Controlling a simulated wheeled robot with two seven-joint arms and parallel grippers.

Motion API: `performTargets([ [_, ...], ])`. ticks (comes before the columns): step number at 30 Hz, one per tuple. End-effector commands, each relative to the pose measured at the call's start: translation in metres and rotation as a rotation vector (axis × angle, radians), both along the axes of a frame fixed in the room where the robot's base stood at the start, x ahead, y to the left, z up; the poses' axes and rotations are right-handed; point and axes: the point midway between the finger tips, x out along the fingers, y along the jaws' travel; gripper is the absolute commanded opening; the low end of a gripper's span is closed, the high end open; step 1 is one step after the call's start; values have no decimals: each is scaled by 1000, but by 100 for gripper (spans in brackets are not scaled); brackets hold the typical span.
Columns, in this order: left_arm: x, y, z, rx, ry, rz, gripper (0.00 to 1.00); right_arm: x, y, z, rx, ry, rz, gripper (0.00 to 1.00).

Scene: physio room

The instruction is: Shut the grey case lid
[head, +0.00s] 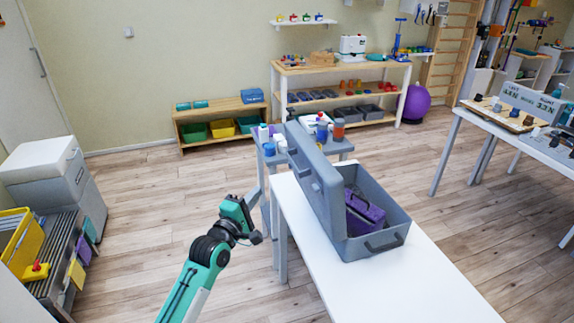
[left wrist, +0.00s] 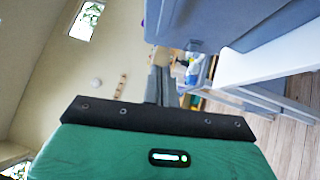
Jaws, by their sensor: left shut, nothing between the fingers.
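The grey case (head: 378,243) sits on a white table (head: 412,287). Its lid (head: 318,180) stands open, raised nearly upright along the case's left side. A purple item (head: 364,214) lies inside the case. My left gripper (head: 257,190) is to the left of the lid, past the table's left edge, and apart from the lid. In the left wrist view its fingers (left wrist: 160,82) are together and empty, and a large grey surface, seemingly the lid (left wrist: 195,18), fills the upper right. My right gripper is not in view.
A small grey side table (head: 262,163) with bottles and jars (head: 337,130) stands just behind the case. Shelves line the back wall (head: 340,95). A drawer unit (head: 60,190) stands at the left. The white table's front part is bare.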

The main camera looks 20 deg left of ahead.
Motion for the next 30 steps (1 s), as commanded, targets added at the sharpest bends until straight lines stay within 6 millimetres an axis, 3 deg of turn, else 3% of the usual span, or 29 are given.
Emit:
performTargets([
  [16, 92, -17, 14, 6, 2, 0, 0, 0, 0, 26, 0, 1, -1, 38],
  [22, 106, -42, 18, 3, 4, 0, 0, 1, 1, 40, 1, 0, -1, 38],
  [30, 111, -50, 18, 5, 1, 0, 0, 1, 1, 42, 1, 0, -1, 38],
])
